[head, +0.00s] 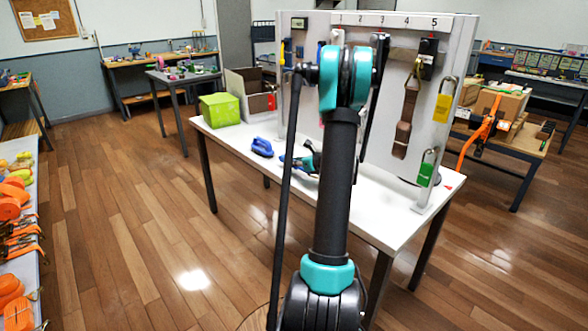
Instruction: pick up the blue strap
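A blue strap (262,147), seemingly rolled up, lies on the left part of the white table (231,137). Another narrow blue piece (320,52) shows at the strap wall (384,36), mostly hidden behind my arm; I cannot tell what it is. My gripper (300,163) seems to be the teal and dark part low over the table, to the right of the rolled blue strap and apart from it in the picture. My arm covers much of it, and its fingers are too small and hidden to read.
A lime green box (220,109) and an open grey carton (251,91) stand at the table's back left. A brown strap (406,118) hangs on the wall, with yellow (442,108) and green (425,174) tags to its right. Orange straps (15,210) lie on a left table.

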